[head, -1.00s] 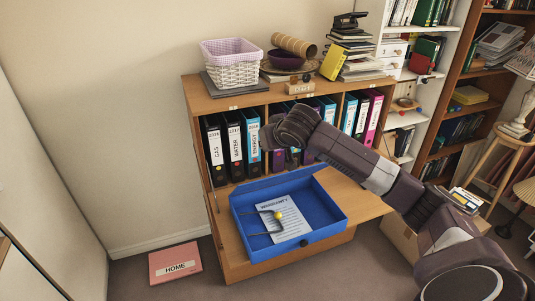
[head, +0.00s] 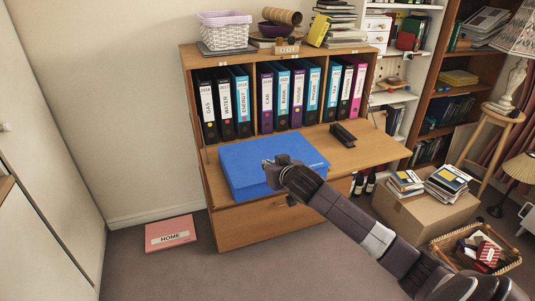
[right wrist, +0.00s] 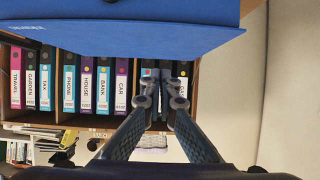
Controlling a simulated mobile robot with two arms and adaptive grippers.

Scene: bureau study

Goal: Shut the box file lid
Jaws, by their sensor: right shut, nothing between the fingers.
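The blue box file (head: 250,158) lies on the fold-down desk flap of the bureau. Its lid is down over the tray, and the paper inside is hidden. From this angle I cannot tell whether a thin gap is left at the front edge. My right gripper (head: 272,166) is shut and empty, at the lid's front right part; whether it touches is unclear. In the right wrist view, which is upside down, the shut fingers (right wrist: 165,78) point toward the folders, with the blue box file (right wrist: 120,33) across the top. My left gripper is not in view.
Ring binders (head: 285,98) stand in the bureau's compartments behind the box file. A black stapler-like object (head: 343,135) lies on the flap (head: 375,150) to the right. A pink HOME folder (head: 171,234) lies on the floor. A cardboard box (head: 425,213) with books stands at the right.

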